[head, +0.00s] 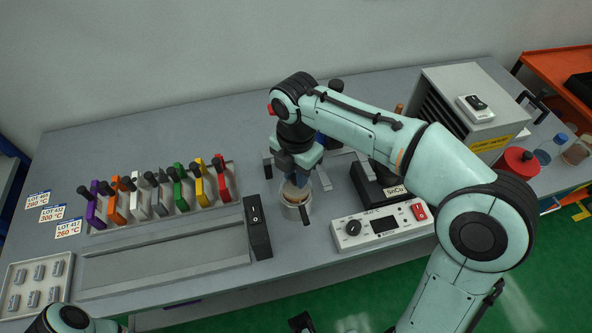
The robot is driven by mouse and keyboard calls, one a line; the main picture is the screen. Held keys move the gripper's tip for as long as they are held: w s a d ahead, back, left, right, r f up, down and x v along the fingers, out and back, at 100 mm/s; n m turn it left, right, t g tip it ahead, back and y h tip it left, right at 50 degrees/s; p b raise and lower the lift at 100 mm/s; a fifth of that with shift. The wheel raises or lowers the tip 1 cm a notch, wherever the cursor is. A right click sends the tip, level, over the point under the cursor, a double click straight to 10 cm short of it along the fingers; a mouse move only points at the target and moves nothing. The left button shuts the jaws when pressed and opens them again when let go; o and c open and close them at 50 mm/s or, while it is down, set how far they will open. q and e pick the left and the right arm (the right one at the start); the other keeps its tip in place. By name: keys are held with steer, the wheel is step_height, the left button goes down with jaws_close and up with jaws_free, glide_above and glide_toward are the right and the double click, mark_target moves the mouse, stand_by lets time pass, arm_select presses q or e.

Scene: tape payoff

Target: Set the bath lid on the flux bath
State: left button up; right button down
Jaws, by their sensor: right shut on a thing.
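The flux bath (296,211) is a small round metal pot near the middle of the bench, with a dark handle or tab at its front. My right gripper (297,183) points down right over the bath and is shut on the bath lid (295,191), of which a tan, round part shows between the fingers. The gripper hides much of the lid and the bath's far rim. I cannot tell whether the lid touches the rim.
A black switch box (257,227) stands close left of the bath, and a control box with a dial (381,227) close right. A rack of coloured tools (165,198) is at the left. A grey tray (37,283) holds small parts. A red-lidded container (518,162) stands far right.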

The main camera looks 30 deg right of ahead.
arm_select(q)
steer(key=shift+f, duration=0.1)
arm_select(e)
steer(key=shift+f, duration=0.35)
stand_by(0.5)
steer(key=shift+c, duration=1.4)
jaws_free()
steer(key=shift+r+p, duration=1.75)
steer(key=shift+r, duration=0.45)
steer(key=shift+r+p, duration=1.1)
steer(key=shift+r, duration=0.25)
arm_select(q)
step_height(320, 180, up, 6)
steer(key=w, duration=0.2)
steer(key=shift+w+r, duration=0.25)
steer(key=shift+w, duration=0.15)
steer(key=shift+s, duration=0.15)
arm_select(e)
steer(key=shift+f, duration=0.1)
